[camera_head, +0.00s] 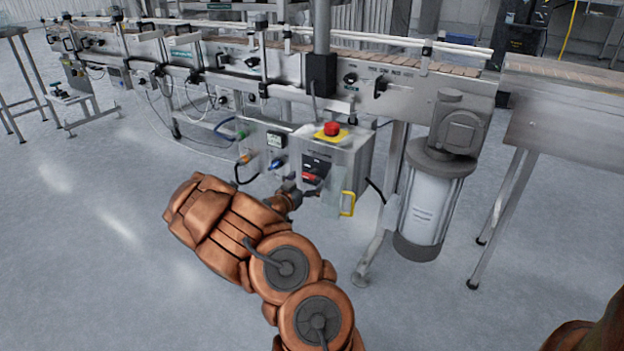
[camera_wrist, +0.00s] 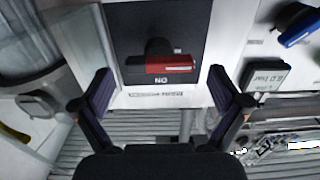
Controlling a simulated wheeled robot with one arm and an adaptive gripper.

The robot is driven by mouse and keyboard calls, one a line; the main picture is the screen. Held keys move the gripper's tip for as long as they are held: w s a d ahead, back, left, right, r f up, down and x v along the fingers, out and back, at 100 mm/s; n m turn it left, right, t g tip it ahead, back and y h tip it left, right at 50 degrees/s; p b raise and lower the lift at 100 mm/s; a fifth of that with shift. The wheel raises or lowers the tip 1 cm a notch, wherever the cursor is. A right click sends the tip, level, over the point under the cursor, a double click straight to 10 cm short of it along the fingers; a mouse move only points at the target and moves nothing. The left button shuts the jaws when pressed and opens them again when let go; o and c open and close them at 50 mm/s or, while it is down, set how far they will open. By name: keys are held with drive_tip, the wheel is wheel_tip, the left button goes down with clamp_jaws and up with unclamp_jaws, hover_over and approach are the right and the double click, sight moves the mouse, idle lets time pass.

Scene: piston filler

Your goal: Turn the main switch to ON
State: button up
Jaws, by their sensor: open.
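The main switch (camera_wrist: 165,64) has a red and black handle on a black plate. It lies crosswise in the wrist view, with a label reading "NO" in the picture, apparently upside-down "ON", just below it. The switch also shows as a small red part (camera_head: 312,177) on the front of the grey control box (camera_head: 352,165) in the head view. My gripper (camera_wrist: 160,73) is open, one dark finger on either side of the handle, with a gap at both ends. In the head view my gripper (camera_head: 298,194) is in front of the box, partly blending with it.
A red emergency button on a yellow base (camera_head: 331,129) sits atop the box. A blue knob (camera_head: 277,163) is left of the switch, a yellow handle (camera_head: 347,204) lower right. A motor (camera_head: 432,190) hangs right, under the conveyor (camera_head: 415,83). Open floor lies in front.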

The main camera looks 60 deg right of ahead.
sight(310, 178)
drive_tip(key=shift+d+b, duration=0.3)
drive_tip(key=shift+d, duration=1.15)
drive_tip(key=c, duration=1.2)
drive_tip(key=shift+o, duration=0.2)
